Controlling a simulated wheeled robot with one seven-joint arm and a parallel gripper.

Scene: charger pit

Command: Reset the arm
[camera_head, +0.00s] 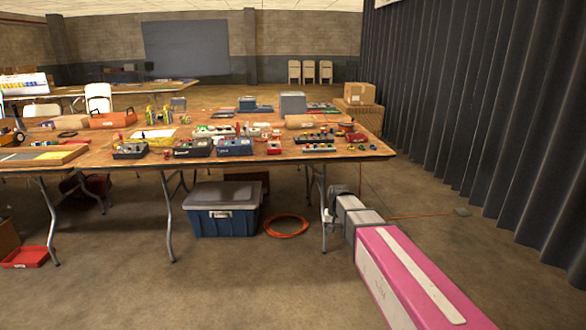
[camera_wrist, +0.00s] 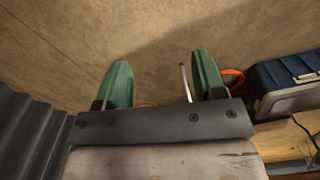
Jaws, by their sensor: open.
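My arm reaches forward and to the right of the table in the head view, low near the table's front right leg. My gripper (camera_wrist: 160,82) shows in the wrist view with its two green fingers spread apart. Nothing is held between the fingers; a thin metal table leg (camera_wrist: 185,82) shows behind them, close to the right finger. In the head view the fingertips are too small and partly hidden to make out.
A wooden folding table (camera_head: 375,150) carries several small electronic boxes. Under it are a blue bin (camera_head: 222,222) and a coiled orange cable (camera_head: 286,226). A dark curtain (camera_head: 480,110) hangs on the right. Cardboard boxes (camera_head: 358,94) stand behind. The floor in front is clear.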

